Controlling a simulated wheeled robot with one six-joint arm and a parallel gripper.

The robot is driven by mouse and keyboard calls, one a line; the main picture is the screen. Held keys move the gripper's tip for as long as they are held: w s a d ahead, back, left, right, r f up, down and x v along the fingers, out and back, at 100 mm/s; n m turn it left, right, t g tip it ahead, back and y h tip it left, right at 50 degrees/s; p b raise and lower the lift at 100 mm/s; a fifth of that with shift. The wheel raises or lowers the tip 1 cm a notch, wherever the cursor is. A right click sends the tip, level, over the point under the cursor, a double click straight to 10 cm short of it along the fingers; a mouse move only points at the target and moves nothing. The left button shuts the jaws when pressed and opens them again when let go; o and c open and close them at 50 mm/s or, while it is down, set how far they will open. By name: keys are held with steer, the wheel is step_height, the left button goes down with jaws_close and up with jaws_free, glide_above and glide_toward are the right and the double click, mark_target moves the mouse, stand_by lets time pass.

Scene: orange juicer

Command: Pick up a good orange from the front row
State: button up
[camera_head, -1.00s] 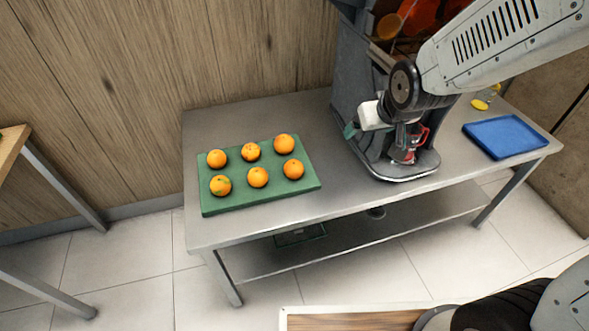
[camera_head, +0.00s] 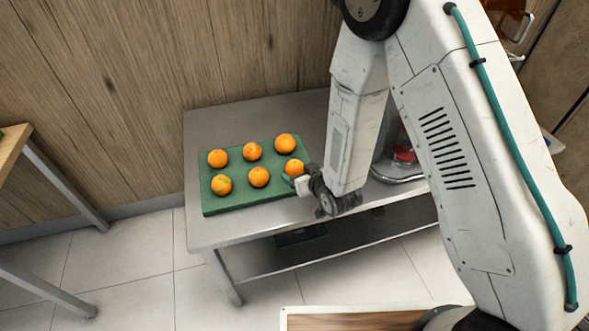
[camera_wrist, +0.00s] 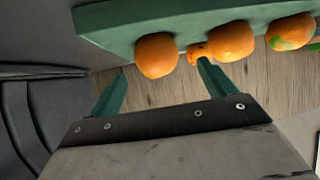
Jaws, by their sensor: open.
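Six round oranges rest in two rows on a green tray (camera_head: 213,205). In the front row, the left orange (camera_head: 221,185) has a green patch, which also shows in the wrist view (camera_wrist: 291,31). The middle front orange (camera_head: 259,177) and right front orange (camera_head: 293,167) look plain orange. My gripper (camera_head: 291,181) is at the tray's right front, close by the right front orange. In the wrist view my gripper (camera_wrist: 160,80) is open and empty, its green fingers spread, with the right front orange (camera_wrist: 156,55) just ahead between them.
The back row holds a left (camera_head: 217,158), middle (camera_head: 252,151) and right orange (camera_head: 284,144). The tray lies on a steel table (camera_head: 222,233) against a wooden wall. A juicer with a red part (camera_head: 404,153) is mostly hidden behind my arm.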

mark_target(299, 170)
steer(key=x, duration=0.5)
steer(key=shift+w+f, duration=0.3)
steer(key=shift+w, duration=0.05)
steer(key=c, duration=1.1)
